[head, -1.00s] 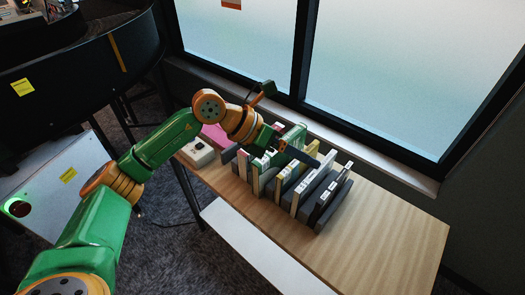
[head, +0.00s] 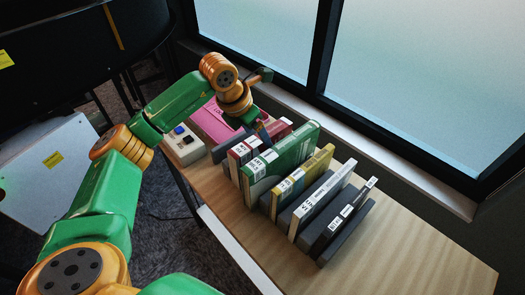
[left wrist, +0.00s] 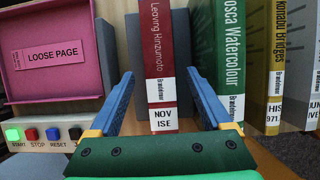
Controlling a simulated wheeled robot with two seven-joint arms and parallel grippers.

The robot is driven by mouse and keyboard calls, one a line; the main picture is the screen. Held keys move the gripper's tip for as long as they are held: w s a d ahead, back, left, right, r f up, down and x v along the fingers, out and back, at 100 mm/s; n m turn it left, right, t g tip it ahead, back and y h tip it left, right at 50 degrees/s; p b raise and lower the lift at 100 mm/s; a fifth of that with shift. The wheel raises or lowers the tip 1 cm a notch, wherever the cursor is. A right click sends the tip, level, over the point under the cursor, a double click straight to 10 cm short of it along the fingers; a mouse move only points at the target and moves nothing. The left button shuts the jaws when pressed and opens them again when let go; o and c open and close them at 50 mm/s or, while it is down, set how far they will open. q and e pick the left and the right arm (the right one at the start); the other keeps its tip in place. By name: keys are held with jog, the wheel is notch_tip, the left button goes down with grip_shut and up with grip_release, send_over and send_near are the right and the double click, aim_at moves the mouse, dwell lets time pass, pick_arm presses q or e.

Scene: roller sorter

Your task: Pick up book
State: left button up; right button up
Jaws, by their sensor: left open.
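Several books stand upright in a row between grey dividers on the wooden table. The red book (head: 240,153) is near the left end of the row. Its spine (left wrist: 158,40) shows in the left wrist view, reading "Leaving Hinzumoto", with a white "NOV ISE" label. My left gripper (left wrist: 161,76) is open and empty, facing this spine, with one finger to each side. In the head view my left gripper (head: 259,126) is at the left end of the row, its fingers partly hidden. The green book (head: 283,158) stands just right of the red one. My right gripper is not in view.
Yellow (head: 308,178), white (head: 328,196) and black (head: 346,214) books stand farther right. A pink tray (left wrist: 50,89) labelled "LOOSE PAGE" and a button box (head: 184,146) lie left of the row. The window is behind. The table's right end (head: 430,255) is clear.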

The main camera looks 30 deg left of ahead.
pick_arm(q)
jog(key=p+x, duration=0.1)
jog(key=x, duration=0.2)
jog(key=shift+w+f, duration=0.1)
jog(key=shift+w, duration=0.1)
jog(key=shift+w+d+f, duration=0.1)
jog(key=shift+f, duration=0.3)
jog(key=shift+r, duration=0.1)
jog(key=c, duration=0.3)
grip_shut()
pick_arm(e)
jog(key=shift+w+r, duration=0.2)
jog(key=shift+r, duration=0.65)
pick_arm(q)
jog(key=shift+r, duration=0.1)
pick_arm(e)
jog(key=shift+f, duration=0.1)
pick_arm(q)
notch_tip(320, 180, up, 10)
jog(key=shift+f+b, duration=0.1)
jog(key=shift+b, duration=0.85)
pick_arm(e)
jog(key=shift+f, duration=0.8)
